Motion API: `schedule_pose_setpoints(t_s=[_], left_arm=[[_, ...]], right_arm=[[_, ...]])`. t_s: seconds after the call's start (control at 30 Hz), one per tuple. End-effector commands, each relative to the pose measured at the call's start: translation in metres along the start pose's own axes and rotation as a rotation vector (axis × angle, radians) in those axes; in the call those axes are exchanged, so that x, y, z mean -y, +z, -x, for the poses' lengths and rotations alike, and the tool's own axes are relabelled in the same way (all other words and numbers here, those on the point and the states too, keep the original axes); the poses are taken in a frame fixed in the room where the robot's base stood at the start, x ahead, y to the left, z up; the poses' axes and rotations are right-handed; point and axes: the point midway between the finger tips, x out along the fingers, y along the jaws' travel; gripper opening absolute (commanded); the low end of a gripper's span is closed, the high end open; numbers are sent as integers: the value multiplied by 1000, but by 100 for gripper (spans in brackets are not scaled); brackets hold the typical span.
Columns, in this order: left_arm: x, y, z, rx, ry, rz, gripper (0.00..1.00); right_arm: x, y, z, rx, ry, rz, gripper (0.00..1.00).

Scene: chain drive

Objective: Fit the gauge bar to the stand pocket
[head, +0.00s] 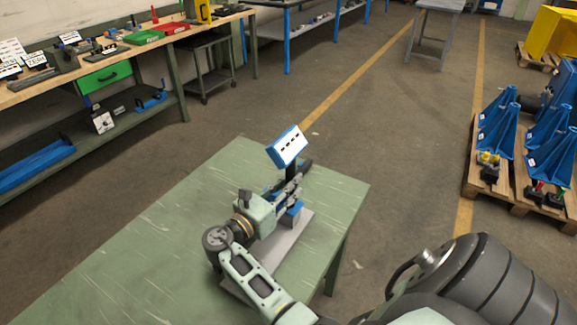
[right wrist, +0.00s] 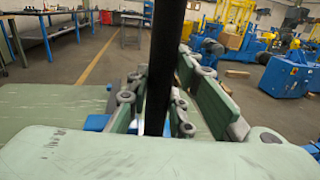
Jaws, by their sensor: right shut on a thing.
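My right gripper (head: 293,187) is over the green table, its fingers closed around a dark upright bar, which I take to be the gauge bar (head: 292,173). In the right wrist view the black bar (right wrist: 165,65) stands upright between the finger pads. A blue panel with a white, dark-slotted face (head: 288,147) shows at the bar's top. A blue block, seemingly the stand (head: 290,216), sits on a grey plate (head: 277,256) below the fingers. The fingers hide the bar's lower end and the pocket, so I cannot tell whether they meet. My left gripper is not in view.
The green table (head: 150,235) is clear to the left of the plate. A wooden workbench (head: 110,62) with trays and tools stands at the far left. Blue brackets (head: 500,120) stand on a pallet at right. Open floor lies between.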

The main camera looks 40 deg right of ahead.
Motion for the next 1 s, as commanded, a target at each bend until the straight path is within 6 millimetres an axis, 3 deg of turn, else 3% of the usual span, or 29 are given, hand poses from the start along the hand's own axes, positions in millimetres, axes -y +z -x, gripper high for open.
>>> schedule_pose_setpoints(t_s=[0.63,0.67,0.9,1.0], left_arm=[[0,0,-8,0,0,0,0],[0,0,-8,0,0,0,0],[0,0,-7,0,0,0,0],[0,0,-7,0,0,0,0]], right_arm=[[-1,-8,0,10,0,-7,0],[-1,-8,0,10,0,-8,21],[-1,-10,0,5,0,-4,42],[0,-11,0,3,0,-3,42]])
